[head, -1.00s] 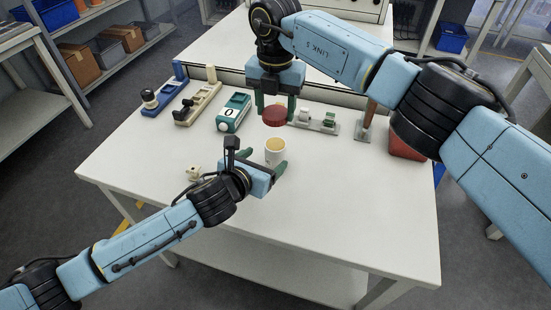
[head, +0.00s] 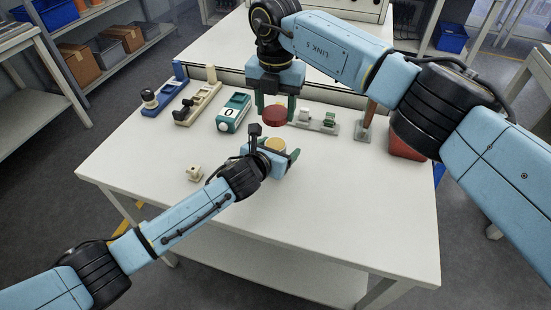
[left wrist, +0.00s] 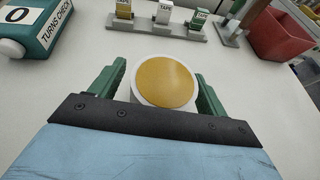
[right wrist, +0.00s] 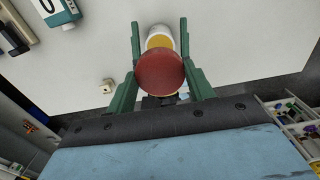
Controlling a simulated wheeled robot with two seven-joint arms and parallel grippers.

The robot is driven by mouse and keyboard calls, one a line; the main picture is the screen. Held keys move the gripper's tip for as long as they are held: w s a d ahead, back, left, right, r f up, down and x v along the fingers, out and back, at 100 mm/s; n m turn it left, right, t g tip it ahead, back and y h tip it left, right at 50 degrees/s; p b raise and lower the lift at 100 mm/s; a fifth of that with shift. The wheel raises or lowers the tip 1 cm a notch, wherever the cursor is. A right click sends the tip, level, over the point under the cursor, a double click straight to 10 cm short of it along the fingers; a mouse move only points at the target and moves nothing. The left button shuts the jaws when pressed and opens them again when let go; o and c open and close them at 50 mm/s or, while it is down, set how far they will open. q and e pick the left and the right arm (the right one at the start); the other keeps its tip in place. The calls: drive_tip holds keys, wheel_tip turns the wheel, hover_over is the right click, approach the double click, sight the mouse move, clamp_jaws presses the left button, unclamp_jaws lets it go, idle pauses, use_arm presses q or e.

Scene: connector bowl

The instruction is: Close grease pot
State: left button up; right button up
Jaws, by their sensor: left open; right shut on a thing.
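The grease pot (head: 276,144) is a white cup with yellow grease, standing open on the table; it fills the middle of the left wrist view (left wrist: 165,82). My left gripper (head: 284,153) is open, with its green fingers on either side of the pot; I cannot tell whether they touch it. The red lid (head: 274,115) is held level above the pot by my right gripper (head: 276,108), which is shut on it. In the right wrist view the lid (right wrist: 160,72) covers part of the pot.
A teal box marked 0 (head: 233,113), a beige device (head: 196,103) and a blue device (head: 165,97) stand at the table's back left. A small cream block (head: 194,174) lies left of the pot. A tape rack (head: 320,124) and red bin (head: 405,148) are right.

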use_arm(q)
drive_tip(key=shift+c, duration=0.2)
drive_tip(key=c, duration=1.4)
drive_tip(key=shift+c, duration=0.2)
use_arm(e)
hover_over(275, 144)
drive_tip(key=shift+f, duration=2.55)
drive_tip(key=shift+d+f, duration=0.1)
drive_tip(key=shift+f, duration=0.75)
drive_tip(key=shift+f, duration=0.65)
use_arm(q)
clamp_jaws()
use_arm(e)
drive_tip(key=m, duration=0.6)
drive_tip(key=shift+m, duration=0.4)
